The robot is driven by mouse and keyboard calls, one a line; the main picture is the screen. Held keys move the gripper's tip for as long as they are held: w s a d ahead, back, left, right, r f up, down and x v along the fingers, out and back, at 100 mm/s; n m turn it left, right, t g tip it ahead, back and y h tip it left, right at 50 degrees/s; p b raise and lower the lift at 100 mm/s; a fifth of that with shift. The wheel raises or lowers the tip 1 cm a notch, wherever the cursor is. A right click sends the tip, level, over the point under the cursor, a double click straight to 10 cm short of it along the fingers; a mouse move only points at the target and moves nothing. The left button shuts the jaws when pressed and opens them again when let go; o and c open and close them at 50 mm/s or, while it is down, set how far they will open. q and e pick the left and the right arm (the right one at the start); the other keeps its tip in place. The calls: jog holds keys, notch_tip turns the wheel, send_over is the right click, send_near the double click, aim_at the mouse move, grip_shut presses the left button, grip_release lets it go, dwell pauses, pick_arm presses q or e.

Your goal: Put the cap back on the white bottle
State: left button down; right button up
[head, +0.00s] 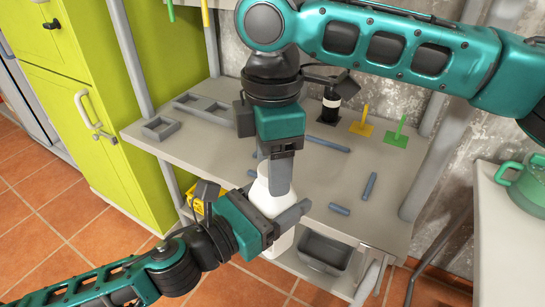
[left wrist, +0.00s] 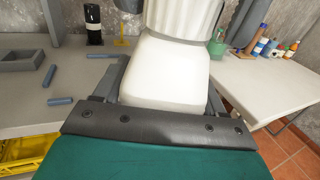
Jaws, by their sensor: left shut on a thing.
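Whether these fingers press on the cap is not clear. In the head view the right gripper hides most of the cap.
On the workbench (head: 335,180) lie several blue-grey bars (head: 369,186) and grey trays (head: 160,127). A dark bottle (head: 331,104), a yellow stand (head: 362,127) and a green stand (head: 397,138) are at the back. A grey bin (head: 325,252) sits below. A green pot (head: 527,182) is on the right table.

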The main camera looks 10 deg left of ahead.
jog(key=c, duration=0.9)
jog(key=o, duration=1.2)
jog(key=shift+r, duration=0.1)
notch_tip(320, 180, up, 12)
